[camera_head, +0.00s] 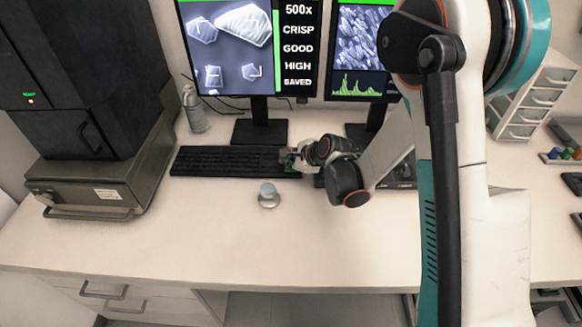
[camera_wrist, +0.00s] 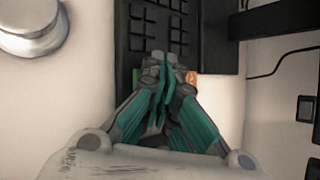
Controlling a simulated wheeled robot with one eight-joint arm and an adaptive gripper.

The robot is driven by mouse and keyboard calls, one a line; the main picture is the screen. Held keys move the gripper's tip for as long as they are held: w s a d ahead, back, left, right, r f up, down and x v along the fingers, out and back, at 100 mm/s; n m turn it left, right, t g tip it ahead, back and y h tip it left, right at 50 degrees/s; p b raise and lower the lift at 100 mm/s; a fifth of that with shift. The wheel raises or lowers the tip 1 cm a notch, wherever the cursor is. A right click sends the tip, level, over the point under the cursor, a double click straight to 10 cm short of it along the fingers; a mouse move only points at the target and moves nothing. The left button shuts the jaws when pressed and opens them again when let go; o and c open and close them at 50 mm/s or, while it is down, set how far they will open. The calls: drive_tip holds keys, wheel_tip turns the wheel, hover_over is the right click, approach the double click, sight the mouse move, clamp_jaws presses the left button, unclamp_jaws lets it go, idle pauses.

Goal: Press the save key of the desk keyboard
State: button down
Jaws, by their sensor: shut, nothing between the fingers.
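The desk keyboard (camera_head: 222,161) is black and lies on the white desk in front of the monitors. My gripper (camera_head: 288,158) is over its right part, with the fingers closed together and empty. In the wrist view the closed fingertips (camera_wrist: 164,72) point at the keyboard (camera_wrist: 152,28) and cover some of its keys. A small orange patch (camera_wrist: 191,77) and a green patch (camera_wrist: 135,76) show on either side of the fingertips. The save key cannot be made out, and contact with a key cannot be told. The left monitor (camera_head: 250,45) shows the word SAVED.
A round silver knob (camera_head: 268,196) stands on the desk in front of the keyboard. A spray bottle (camera_head: 193,108) stands behind the keyboard's left end. The monitor stands (camera_head: 260,128) rise behind it. A dark instrument (camera_head: 90,75) fills the left.

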sight(289, 169)
drive_tip(key=shift+r, duration=0.45)
drive_tip(key=shift+r+p, duration=1.6)
drive_tip(key=shift+r, duration=0.85)
